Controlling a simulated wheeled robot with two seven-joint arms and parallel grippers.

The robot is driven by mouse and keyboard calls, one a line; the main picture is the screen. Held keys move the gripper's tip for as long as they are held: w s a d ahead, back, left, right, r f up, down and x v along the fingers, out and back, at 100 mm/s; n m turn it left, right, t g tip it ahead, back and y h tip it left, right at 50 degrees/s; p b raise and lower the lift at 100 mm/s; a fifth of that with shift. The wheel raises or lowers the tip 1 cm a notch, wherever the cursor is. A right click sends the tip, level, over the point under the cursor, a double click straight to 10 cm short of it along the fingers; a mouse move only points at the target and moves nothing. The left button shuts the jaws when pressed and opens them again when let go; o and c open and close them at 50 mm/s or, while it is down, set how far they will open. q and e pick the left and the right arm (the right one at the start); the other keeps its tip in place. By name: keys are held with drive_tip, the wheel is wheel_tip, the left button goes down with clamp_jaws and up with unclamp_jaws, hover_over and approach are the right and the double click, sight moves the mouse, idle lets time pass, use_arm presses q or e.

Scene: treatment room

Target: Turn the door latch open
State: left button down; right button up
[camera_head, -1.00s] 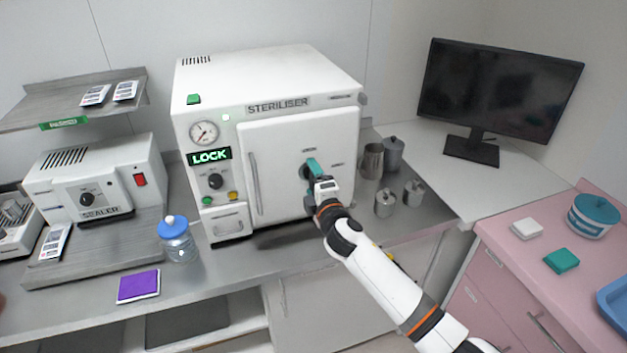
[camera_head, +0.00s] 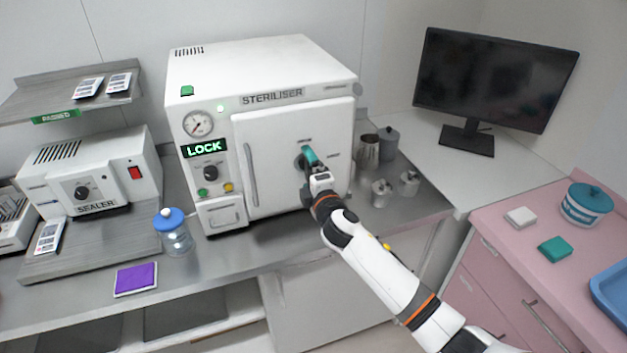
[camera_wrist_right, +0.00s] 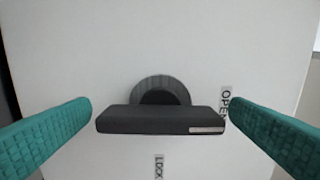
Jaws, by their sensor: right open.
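The steriliser (camera_head: 263,130) stands on the metal counter with its white door (camera_head: 290,185) shut. Its display shows a green LOCK (camera_head: 205,148). The door latch is a dark bar handle (camera_wrist_right: 160,120) on a round ribbed hub (camera_wrist_right: 162,88); in the head view my gripper largely hides it. My right gripper (camera_head: 310,160) is at the latch, open. In the right wrist view its teal fingers lie either side of the bar, with gaps at both ends. An OPEN label (camera_wrist_right: 225,102) sits by the bar's right end and a LOCK label (camera_wrist_right: 159,166) below it. My left gripper is not in view.
Metal canisters (camera_head: 381,192) stand right of the steriliser. A blue-lidded jar (camera_head: 174,238) and a purple pad (camera_head: 136,279) lie to its front left. A sealer (camera_head: 95,182) is further left. A monitor (camera_head: 495,80) stands back right.

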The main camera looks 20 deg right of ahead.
drive_tip(key=s+b, duration=0.2)
drive_tip(key=s, duration=0.9)
drive_tip(key=shift+s+d+b, duration=0.2)
drive_tip(key=shift+s+b, duration=0.1)
drive_tip(key=shift+s, duration=0.1)
drive_tip(key=shift+f, duration=0.15)
drive_tip(key=s+d+f+m+g, duration=0.1)
drive_tip(key=d+f+m+g, duration=0.1)
drive_tip(key=f, duration=0.9)
drive_tip(key=s+d+f+m+g, duration=0.1)
drive_tip(key=f+m+g, duration=0.15)
drive_tip(key=f, duration=0.85)
drive_tip(key=s+d+f+m+g+h, duration=0.15)
drive_tip(key=s+f, duration=0.25)
drive_tip(key=f, duration=0.4)
drive_tip(key=s+d+f+m+g+y, duration=0.1)
drive_tip(key=s+f+m+g, duration=0.15)
drive_tip(key=s+f, duration=0.4)
drive_tip(key=s+f+m+g, duration=0.3)
drive_tip(key=s+f+g, duration=0.1)
drive_tip(key=s+f, duration=1)
drive_tip(key=s+a+f+m+g, duration=0.1)
drive_tip(key=s+f, duration=0.3)
drive_tip(key=s, duration=0.7)
drive_tip(key=s+f+m+g, duration=0.3)
drive_tip(key=s+f, duration=0.2)
drive_tip(key=s, duration=0.6)
drive_tip(key=shift+a+f+m, duration=0.15)
drive_tip(key=shift+a+m, duration=0.2)
drive_tip(key=shift+a, duration=0.05)
